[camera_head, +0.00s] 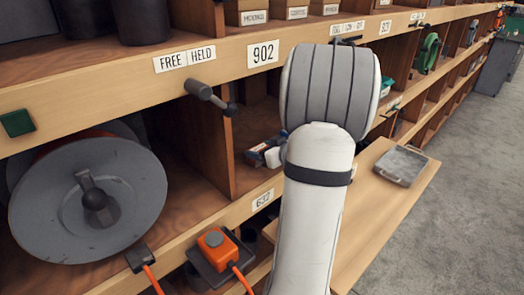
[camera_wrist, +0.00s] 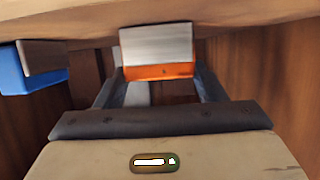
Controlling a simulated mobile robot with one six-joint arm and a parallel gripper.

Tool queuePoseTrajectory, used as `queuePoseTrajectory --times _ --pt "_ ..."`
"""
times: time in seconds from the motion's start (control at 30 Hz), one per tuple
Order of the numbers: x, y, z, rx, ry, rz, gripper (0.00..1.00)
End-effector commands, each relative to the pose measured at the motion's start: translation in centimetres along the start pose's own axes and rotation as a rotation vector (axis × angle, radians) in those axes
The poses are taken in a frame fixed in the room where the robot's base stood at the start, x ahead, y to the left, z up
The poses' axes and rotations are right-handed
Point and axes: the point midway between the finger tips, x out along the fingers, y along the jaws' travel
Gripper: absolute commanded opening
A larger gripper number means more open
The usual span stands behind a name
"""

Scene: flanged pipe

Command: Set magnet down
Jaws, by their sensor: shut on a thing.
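In the wrist view, my gripper (camera_wrist: 158,84) is shut on an orange block with a grey metal face (camera_wrist: 156,46), which I take to be the magnet. The block sits between the two finger ends, close under a wooden board edge. Whether it touches any surface I cannot tell. In the head view, my arm hides most of the gripper and the magnet in front of the shelf bay.
A wooden shelf rack (camera_head: 120,85) holds a large grey reel (camera_head: 90,205) and an orange box with a cable (camera_head: 215,250). A handle (camera_head: 208,97) juts from the shelf edge. A grey plate (camera_head: 400,165) lies on a pulled-out board. A blue object (camera_wrist: 28,72) is at left.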

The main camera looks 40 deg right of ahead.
Motion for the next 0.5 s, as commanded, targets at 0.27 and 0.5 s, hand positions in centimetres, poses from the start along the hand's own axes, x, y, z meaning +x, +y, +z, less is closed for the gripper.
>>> queuePoseTrajectory --times 0.27,0.5 --pt "-0.03 0.08 0.03 0.0 0.002 0.002 0.23" --pt "0.01 0.09 0.26 0.001 0.0 0.002 0.77"
